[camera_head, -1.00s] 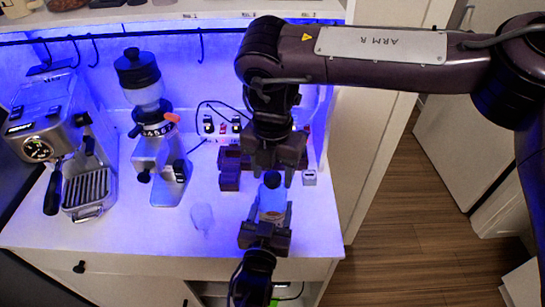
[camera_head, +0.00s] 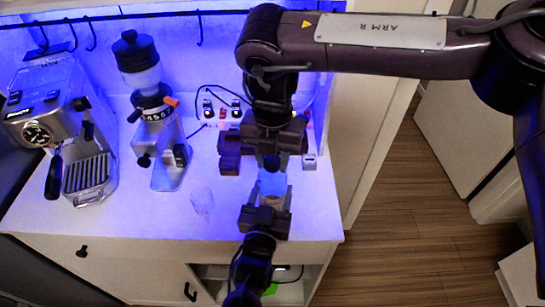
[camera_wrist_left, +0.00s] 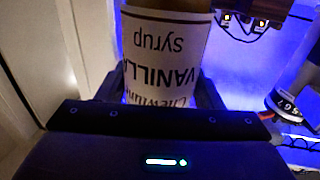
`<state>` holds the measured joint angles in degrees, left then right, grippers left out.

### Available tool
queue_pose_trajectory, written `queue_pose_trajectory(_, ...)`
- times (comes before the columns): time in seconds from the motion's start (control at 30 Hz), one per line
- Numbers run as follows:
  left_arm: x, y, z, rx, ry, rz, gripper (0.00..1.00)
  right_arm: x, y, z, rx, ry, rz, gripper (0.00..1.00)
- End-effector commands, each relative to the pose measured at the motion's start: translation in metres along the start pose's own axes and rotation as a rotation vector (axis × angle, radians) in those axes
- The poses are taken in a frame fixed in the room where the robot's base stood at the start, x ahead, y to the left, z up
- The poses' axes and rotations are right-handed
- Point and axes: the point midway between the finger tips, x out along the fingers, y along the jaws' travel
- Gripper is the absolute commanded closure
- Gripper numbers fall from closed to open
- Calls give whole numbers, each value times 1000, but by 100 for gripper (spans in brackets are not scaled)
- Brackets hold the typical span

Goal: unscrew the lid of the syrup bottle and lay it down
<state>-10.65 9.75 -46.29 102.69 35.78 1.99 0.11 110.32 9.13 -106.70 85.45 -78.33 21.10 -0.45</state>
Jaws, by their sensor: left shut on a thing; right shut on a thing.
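The syrup bottle (camera_head: 273,186) stands upright near the counter's right front in the head view. Its white "VANILLA syrup" label fills the left wrist view (camera_wrist_left: 168,55), upside down. My left gripper (camera_head: 264,217) is shut around the lower part of the bottle, with a finger on each side. The dark lid (camera_head: 271,163) is at the bottle's top. My right gripper (camera_head: 272,152) points down from above and is shut on the lid, hiding part of it. I cannot tell whether the lid is loose on the neck.
A clear glass (camera_head: 202,200) stands to the left on the white counter (camera_head: 130,222). A grinder (camera_head: 152,115) and an espresso machine (camera_head: 62,135) stand further left. Bare counter lies around the glass.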

Motion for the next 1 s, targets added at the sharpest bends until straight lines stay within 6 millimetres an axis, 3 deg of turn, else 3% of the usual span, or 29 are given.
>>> queue_pose_trajectory(0.6, 0, -1, 0, 0, 0, -2, 100, -2, -1, 1, -1268, 0, -4, 93)
queue_pose_trajectory(0.77, 0, -1, 0, 0, 0, -2, 100, -2, -1, 2, -1420, -1, -4, 94)
queue_pose_trajectory(1.0, 0, -1, 0, 0, 0, -3, 100, -2, -1, 2, -1443, -1, -4, 94)
